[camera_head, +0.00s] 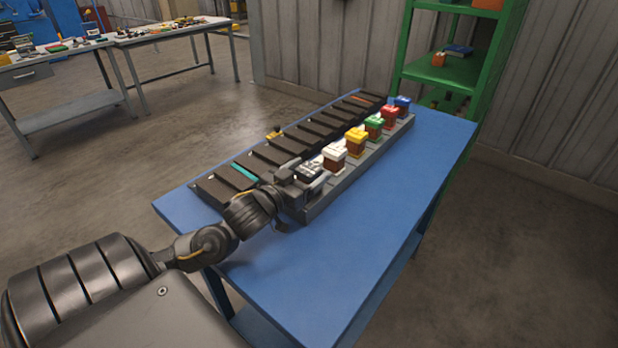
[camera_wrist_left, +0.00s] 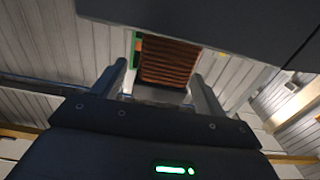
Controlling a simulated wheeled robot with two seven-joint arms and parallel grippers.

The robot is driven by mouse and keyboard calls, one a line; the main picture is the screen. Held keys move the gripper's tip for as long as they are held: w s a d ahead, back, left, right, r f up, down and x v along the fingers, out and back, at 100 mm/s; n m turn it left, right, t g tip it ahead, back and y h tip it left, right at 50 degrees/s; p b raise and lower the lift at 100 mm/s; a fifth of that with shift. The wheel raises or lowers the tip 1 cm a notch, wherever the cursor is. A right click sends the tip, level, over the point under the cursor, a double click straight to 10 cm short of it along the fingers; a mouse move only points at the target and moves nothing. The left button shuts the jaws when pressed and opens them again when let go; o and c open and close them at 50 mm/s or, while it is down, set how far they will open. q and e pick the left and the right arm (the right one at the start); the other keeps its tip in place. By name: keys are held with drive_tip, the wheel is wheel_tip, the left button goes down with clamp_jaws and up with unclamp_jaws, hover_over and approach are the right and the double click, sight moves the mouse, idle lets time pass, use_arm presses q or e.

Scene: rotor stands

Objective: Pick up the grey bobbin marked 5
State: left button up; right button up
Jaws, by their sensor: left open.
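The grey bobbin (camera_head: 309,171) with pale marks on top stands at the near end of the row on the grey rack; its number is too small to read. My left gripper (camera_head: 312,181) is at this bobbin and hides part of it. In the left wrist view, the copper-brown winding (camera_wrist_left: 169,63) of a bobbin shows between the two spread fingers of my gripper (camera_wrist_left: 160,75). The jaws are open, with gaps beside the winding. My right gripper is not in view.
White (camera_head: 334,156), yellow (camera_head: 355,141), green (camera_head: 373,126), red (camera_head: 390,115) and blue (camera_head: 402,103) bobbins continue along the rack (camera_head: 345,180). Dark stands (camera_head: 222,186) line its left side. The blue table (camera_head: 350,240) is clear at right. Green shelving (camera_head: 455,70) stands behind.

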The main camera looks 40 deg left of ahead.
use_arm(q)
drive_tip(key=shift+w, duration=1.15)
drive_tip(key=c, duration=1.2)
drive_tip(key=shift+c, duration=0.2)
drive_tip(key=shift+r, duration=0.15)
drive_tip(key=shift+r, duration=0.25)
drive_tip(key=w+a+r+p, duration=0.1)
drive_tip(key=w+a+r, duration=0.1)
drive_tip(key=a+r, duration=1)
drive_tip(key=shift+w+a+r+p, duration=0.2)
drive_tip(key=shift+a+p, duration=0.1)
drive_tip(key=shift+a, duration=0.65)
